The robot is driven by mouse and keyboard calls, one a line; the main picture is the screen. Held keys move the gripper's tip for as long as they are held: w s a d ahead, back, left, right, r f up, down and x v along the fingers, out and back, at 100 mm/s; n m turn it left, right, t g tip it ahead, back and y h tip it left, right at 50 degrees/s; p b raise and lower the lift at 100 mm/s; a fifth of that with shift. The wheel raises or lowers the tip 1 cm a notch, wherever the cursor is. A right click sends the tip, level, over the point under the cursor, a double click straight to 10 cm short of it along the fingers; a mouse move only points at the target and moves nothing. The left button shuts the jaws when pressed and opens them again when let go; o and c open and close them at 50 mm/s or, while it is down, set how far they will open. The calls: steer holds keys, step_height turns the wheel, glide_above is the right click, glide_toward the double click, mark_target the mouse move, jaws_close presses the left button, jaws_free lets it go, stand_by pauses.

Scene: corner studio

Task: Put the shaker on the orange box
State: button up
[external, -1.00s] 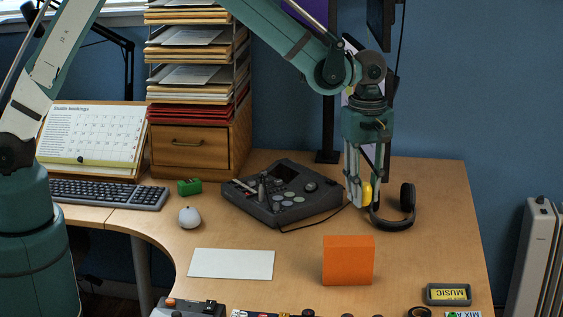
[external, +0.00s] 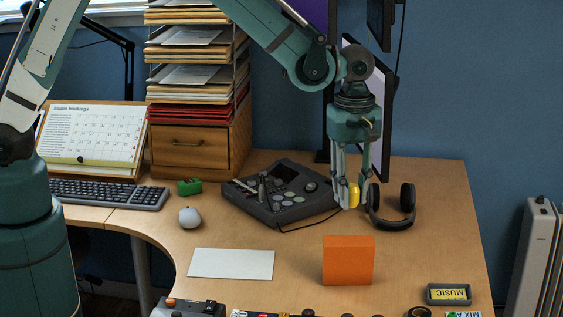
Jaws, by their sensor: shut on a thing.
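The shaker (external: 353,195) is a small yellow object in the external view, held between the fingers of my gripper (external: 352,200). My gripper points straight down and is shut on it, with the fingers covering part of its sides. It is over the right part of the desk, just left of the headphones; the exact height above the desk is hard to tell. The orange box (external: 348,261) stands upright on the desk, nearer the camera and below the gripper in the picture. Its top is bare.
Black headphones (external: 404,218) lie right beside the gripper. A dark mixer-like device (external: 272,207) with a cable sits to its left. A white sheet (external: 231,264) lies left of the box. A MUSIC cassette (external: 448,295) lies at the front right. The desk around the box is mostly clear.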

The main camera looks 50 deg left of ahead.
mark_target(352, 185)
steer(key=shift+f, duration=2.55)
steer(key=shift+f, duration=0.1)
steer(key=shift+f, duration=1.8)
steer(key=shift+f+b, duration=0.1)
steer(key=shift+b, duration=0.25)
steer(key=o, duration=0.4)
steer(key=shift+f, duration=0.1)
steer(key=o, duration=0.5)
steer(key=shift+c, duration=0.2)
steer(key=shift+r, duration=0.2)
step_height(352, 185, up, 12)
steer(key=shift+r+p, duration=0.1)
steer(key=shift+p, duration=0.35)
